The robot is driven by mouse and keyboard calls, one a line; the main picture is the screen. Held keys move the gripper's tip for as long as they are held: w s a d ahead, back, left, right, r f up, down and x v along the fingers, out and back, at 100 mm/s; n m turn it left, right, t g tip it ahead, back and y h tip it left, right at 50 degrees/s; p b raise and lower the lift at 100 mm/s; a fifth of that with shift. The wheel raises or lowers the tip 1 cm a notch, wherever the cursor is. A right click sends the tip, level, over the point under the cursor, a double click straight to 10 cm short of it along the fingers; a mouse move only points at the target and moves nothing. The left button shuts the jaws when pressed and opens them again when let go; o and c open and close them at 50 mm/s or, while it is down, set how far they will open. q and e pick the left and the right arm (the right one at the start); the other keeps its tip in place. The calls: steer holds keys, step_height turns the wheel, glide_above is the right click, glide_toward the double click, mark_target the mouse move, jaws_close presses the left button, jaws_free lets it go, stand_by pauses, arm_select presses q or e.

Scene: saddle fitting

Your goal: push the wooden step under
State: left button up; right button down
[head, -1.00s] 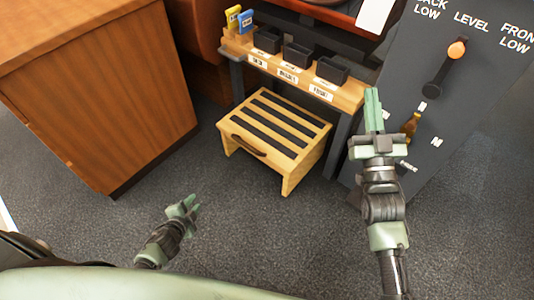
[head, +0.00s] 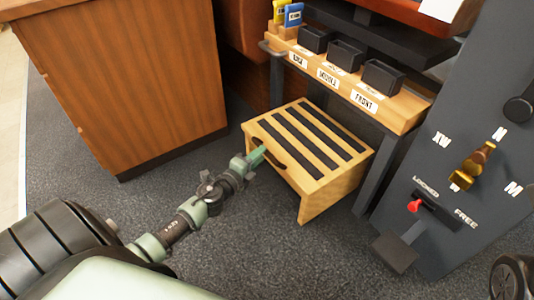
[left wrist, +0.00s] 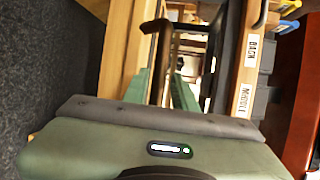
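The wooden step (head: 300,187) stands on the floor in front of the low bench (head: 400,112), its back edge close to the bench's underside. Its top has several black strips, and a dark brown handle is on its front face. My left gripper (head: 257,160) is at this front face, by the handle. In the left wrist view the two green fingers (left wrist: 162,92) are apart, with a dark brown bar (left wrist: 158,55) between them, seemingly the handle. Whether they touch it is unclear. My right gripper is out of view.
A wooden cabinet (head: 130,90) stands left of the step. The bench carries black bins (head: 347,54) above labels. A dark post (head: 378,180) stands right of the step, beside a grey panel (head: 450,130) with a red lever. Carpet in front is clear.

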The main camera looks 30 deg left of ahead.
arm_select(q)
steer(key=shift+w+f+b, duration=0.2)
steer(key=shift+w, duration=0.75)
steer(key=shift+w+f+b, duration=0.15)
steer(key=shift+w+f, duration=0.05)
steer(key=shift+w, duration=0.75)
jaws_close()
